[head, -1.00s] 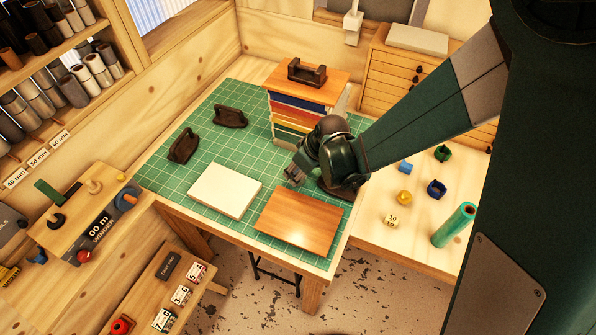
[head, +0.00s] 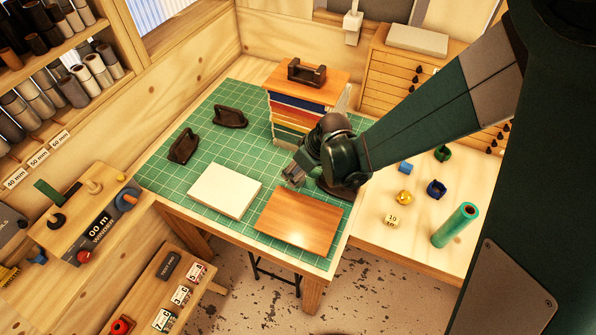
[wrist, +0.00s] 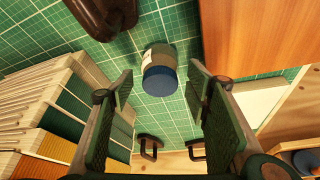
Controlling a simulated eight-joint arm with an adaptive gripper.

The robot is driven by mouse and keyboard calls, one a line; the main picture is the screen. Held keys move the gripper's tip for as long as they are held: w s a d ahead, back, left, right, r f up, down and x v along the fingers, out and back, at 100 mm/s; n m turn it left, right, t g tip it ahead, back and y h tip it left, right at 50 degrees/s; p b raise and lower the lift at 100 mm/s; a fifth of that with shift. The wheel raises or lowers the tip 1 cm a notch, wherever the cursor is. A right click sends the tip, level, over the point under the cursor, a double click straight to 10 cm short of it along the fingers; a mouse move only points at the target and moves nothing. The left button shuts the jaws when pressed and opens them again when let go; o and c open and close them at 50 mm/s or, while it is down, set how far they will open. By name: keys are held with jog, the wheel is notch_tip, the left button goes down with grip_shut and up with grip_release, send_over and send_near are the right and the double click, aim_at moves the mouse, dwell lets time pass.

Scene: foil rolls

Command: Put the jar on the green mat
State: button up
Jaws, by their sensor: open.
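The jar (wrist: 158,58) has a blue lid and a pale label, and shows in the wrist view over the green mat (wrist: 172,22). It looks upright, lid towards the camera, and seems to stand on the mat. My gripper (head: 294,180) is open above the mat, beside the stack of books. In the wrist view its two fingers lie left and right of the jar, with nothing held between them. In the head view the jar cannot be made out and seems hidden by my gripper. The gridded mat (head: 215,140) covers most of the table.
A book stack (head: 290,115) carries a brown tape holder (head: 306,72). A wooden board (head: 300,222) and white slab (head: 224,191) lie on the mat's front part. Two dark handled objects (head: 183,146) (head: 230,118) stand at left. A dark brown object (wrist: 100,15) is close to the jar.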

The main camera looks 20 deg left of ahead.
jog(key=v, duration=1.1)
dwell(0.3)
dwell(0.7)
jog(key=shift+r, duration=0.15)
jog(key=d+r+m+t, duration=0.1)
jog(key=d+r+m, duration=0.1)
jog(key=d+r, duration=0.35)
jog(key=d+r+m+t+h, duration=0.1)
jog(key=d+r+m, duration=0.1)
jog(key=d, duration=0.7)
jog(key=d+r+m+t, duration=0.1)
jog(key=d+r+m, duration=0.1)
jog(key=d+r, duration=0.35)
jog(key=s+d+r+m+t+h, duration=0.1)
jog(key=s+d+m, duration=0.3)
jog(key=d, duration=0.7)
jog(key=s+d+r+m+t+h, duration=0.1)
jog(key=s+d+m, duration=0.3)
jog(key=d, duration=0.8)
jog(key=shift+s+d+r+t+h, duration=0.3)
jog(key=shift+s+r+t+h, duration=0.1)
jog(key=shift+s+r+h, duration=0.35)
